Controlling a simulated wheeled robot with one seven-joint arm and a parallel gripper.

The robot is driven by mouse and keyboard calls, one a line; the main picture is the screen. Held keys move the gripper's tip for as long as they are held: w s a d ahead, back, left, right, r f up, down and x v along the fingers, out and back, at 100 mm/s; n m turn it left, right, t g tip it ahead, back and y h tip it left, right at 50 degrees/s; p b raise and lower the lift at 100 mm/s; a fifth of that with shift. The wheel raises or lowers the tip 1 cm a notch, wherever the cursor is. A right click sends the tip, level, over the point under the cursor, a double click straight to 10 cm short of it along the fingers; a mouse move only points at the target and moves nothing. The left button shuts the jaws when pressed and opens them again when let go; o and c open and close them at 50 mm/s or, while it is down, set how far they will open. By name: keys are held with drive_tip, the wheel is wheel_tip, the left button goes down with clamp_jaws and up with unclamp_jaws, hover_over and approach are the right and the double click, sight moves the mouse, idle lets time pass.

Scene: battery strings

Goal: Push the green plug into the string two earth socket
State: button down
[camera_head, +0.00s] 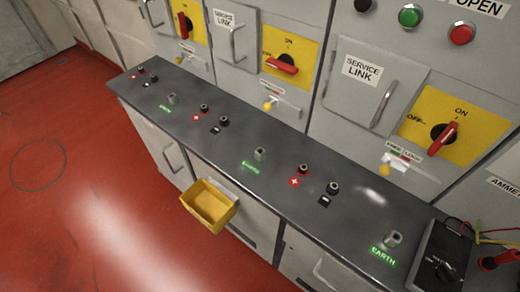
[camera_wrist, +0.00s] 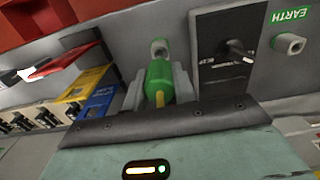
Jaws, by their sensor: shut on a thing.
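In the wrist view my gripper (camera_wrist: 157,88) is shut on the green plug (camera_wrist: 159,78), with its yellow lead end toward me. A pale grey hollow round piece (camera_wrist: 160,48) shows just beyond the plug; I cannot tell if it is part of the plug or a separate socket. In the head view three earth sockets with green labels stand along the dark bench top: left (camera_head: 172,99), middle, in the string two position (camera_head: 259,154), and right (camera_head: 394,238). All look empty. An earth socket (camera_wrist: 289,43) shows at the wrist view's right. The head view does not show my gripper.
A black meter (camera_head: 441,256) with leads lies at the bench's right end; it also shows in the wrist view (camera_wrist: 212,62). A red plug (camera_head: 500,260) lies beside it. A yellow bin (camera_head: 211,203) hangs on the bench front. Red and black terminals stand between the earth sockets.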

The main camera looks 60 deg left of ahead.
drive_tip(key=shift+r, duration=0.15)
drive_tip(key=shift+r+p, duration=2)
drive_tip(key=shift+r, duration=0.35)
